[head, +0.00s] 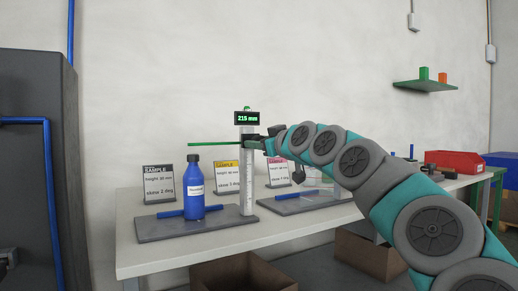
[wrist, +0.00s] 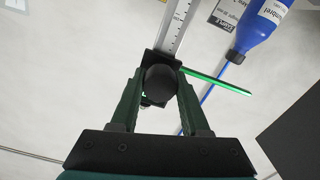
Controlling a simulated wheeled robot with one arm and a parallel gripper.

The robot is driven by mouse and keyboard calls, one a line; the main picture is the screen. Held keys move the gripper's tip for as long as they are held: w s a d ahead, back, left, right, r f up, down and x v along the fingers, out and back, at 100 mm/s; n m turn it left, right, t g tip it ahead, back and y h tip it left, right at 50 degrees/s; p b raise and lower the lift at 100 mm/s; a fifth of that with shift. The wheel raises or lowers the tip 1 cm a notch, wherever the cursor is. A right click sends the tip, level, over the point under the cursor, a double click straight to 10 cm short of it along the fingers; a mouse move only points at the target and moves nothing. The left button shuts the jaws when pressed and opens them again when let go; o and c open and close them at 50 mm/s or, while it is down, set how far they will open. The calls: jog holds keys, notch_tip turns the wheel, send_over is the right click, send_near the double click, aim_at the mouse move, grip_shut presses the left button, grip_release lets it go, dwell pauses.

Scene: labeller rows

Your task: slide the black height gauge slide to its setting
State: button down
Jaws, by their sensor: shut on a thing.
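The black height gauge slide (wrist: 155,62) sits on the upright white scale (head: 246,180), near its top in the head view. A green pointer bar (head: 214,145) reaches left from the slide, well above the cap of the blue bottle (head: 195,190). The display (head: 254,118) on top of the scale reads 215 mm in green. My gripper (wrist: 160,88) is shut on the slide's dark round knob (wrist: 160,78), with one finger on each side. In the head view my gripper is small and partly hidden by my arm.
The bottle stands on a grey base plate (head: 160,226) with a blue bar. Sample cards (head: 159,184) stand behind, reading height and skew. A second plate (head: 300,204) lies to the right. A red bin (head: 455,161) stands farther right. Open boxes (head: 243,274) are under the table.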

jog(key=shift+r, duration=0.35)
jog(key=c, duration=0.7)
grip_release()
jog(key=o, duration=0.3)
jog(key=shift+f, duration=0.1)
jog(key=b+v, duration=0.1)
jog(key=v, duration=0.7)
jog(key=shift+w, duration=0.1)
